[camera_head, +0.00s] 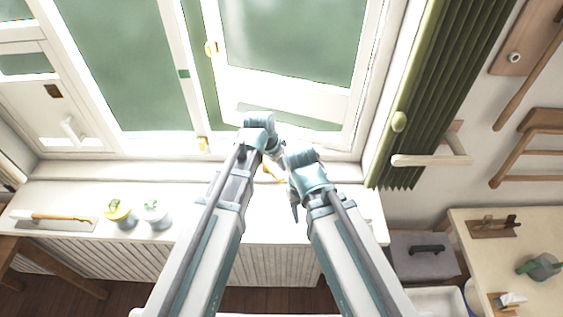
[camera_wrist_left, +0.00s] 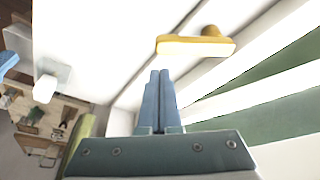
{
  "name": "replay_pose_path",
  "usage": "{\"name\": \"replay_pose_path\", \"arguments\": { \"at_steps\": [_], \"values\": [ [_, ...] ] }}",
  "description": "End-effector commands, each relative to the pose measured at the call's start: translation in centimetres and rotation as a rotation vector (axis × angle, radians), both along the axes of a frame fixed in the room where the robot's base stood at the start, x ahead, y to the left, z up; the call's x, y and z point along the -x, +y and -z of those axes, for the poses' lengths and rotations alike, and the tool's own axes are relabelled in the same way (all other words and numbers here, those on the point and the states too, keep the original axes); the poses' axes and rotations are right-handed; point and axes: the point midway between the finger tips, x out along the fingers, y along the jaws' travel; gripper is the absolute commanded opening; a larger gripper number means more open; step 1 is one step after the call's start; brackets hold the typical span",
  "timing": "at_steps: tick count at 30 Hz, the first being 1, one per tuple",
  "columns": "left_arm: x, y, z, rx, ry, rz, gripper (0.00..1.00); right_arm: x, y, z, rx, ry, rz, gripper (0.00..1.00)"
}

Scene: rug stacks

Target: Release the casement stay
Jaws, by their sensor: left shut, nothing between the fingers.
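A yellow bar with a rounded knob, which looks like the casement stay (camera_wrist_left: 196,46), is on the white window frame in the left wrist view. In the head view a small yellow piece (camera_head: 272,173) shows between my arms at the sill; most of it is hidden. My left gripper (camera_head: 281,155) is over the sill by the lower window frame. In the left wrist view its blue fingers (camera_wrist_left: 160,88) are shut and empty, with the tips just below the yellow bar and apparently apart from it. My right arm's wrist (camera_head: 310,178) is close beside it; its fingers are not clear.
A green curtain (camera_head: 440,90) hangs at the right. A workbench (camera_head: 520,250) stands at lower right.

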Motion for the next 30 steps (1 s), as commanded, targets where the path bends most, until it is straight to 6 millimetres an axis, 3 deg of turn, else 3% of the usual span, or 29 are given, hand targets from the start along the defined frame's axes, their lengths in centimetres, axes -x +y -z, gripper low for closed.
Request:
{"name": "replay_pose_path", "arguments": {
  "at_steps": [1, 3, 10, 25, 28, 30],
  "values": [
    [0.3, 0.0, -1.6, 0.000, 0.000, 0.000, 0.00, 0.0, 0.0, -1.6, -0.001, 0.000, 0.002, 0.50],
    [0.5, 0.0, -2.4, 0.000, 0.000, -0.001, 0.00, 0.0, 0.0, -2.4, -0.001, 0.000, 0.003, 0.50],
    [0.8, 0.0, -3.5, 0.000, 0.000, -0.001, 0.00, 0.0, 0.0, -3.5, -0.001, 0.000, 0.005, 0.50],
    [0.8, 0.0, -3.3, 0.000, 0.001, -0.002, 0.00, 0.0, 0.0, -3.3, -0.001, 0.000, 0.005, 0.50],
    [2.0, 0.2, -2.0, -0.012, 0.021, -0.022, 0.00, 0.0, 0.0, -2.1, -0.001, 0.000, 0.005, 0.50],
    [3.9, 0.5, 0.0, -0.036, 0.060, -0.063, 0.00, 0.0, 0.0, -0.4, -0.001, 0.000, 0.003, 0.50]
  ]
}}
